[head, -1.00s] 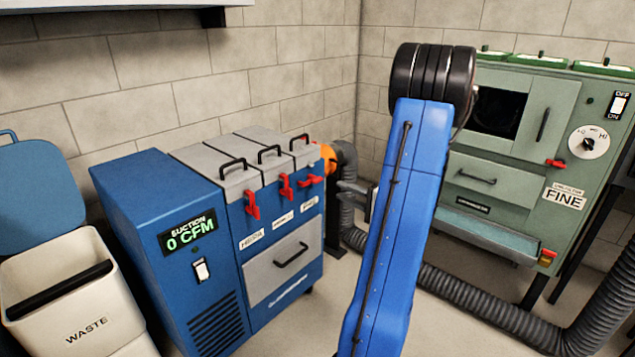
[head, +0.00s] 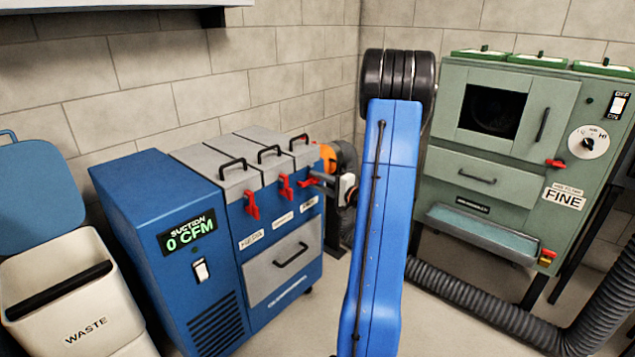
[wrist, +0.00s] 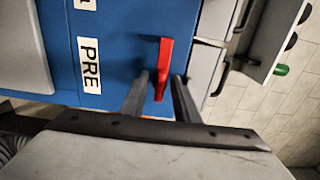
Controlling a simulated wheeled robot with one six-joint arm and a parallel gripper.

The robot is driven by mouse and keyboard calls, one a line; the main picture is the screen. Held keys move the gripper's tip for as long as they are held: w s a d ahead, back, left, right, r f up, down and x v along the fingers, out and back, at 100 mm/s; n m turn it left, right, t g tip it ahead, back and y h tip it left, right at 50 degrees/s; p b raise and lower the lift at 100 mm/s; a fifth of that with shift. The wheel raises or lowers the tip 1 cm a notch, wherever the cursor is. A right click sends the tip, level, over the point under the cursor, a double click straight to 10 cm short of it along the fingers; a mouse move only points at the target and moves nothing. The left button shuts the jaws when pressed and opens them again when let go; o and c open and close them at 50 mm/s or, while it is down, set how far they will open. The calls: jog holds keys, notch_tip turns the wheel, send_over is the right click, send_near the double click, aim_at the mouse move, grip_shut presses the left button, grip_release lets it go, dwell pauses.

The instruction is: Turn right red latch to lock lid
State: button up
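The right red latch (head: 309,182) is on the front of the blue suction unit (head: 150,215), under the rightmost grey lid (head: 303,153), which looks shut. In the wrist view the latch (wrist: 164,65) lies crosswise to the upright of the PRE label (wrist: 89,65), so its handle is about level. My gripper (wrist: 160,80) is open, with one finger on each side of the handle. I cannot tell whether either finger touches it. In the head view my gripper (head: 320,178) is at the unit's right front corner, partly hidden by my arm.
The left red latch (head: 252,206) hangs down; the middle red latch (head: 286,187) is beside it. An orange fitting (head: 328,152) and grey hose are behind my gripper. A green cabinet (head: 480,195) stands to the right, a waste bin (head: 70,300) to the left.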

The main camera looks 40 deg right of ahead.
jog(key=shift+c, duration=0.3)
grip_shut()
jog(key=shift+m, duration=0.5)
jog(key=m, duration=0.2)
jog(key=shift+m, duration=0.4)
jog(key=m, duration=0.3)
jog(key=shift+m, duration=0.4)
jog(key=m, duration=0.5)
jog(key=shift+d+r, duration=0.1)
jog(key=m, duration=0.5)
jog(key=shift+d, duration=0.1)
jog(key=shift+m, duration=0.4)
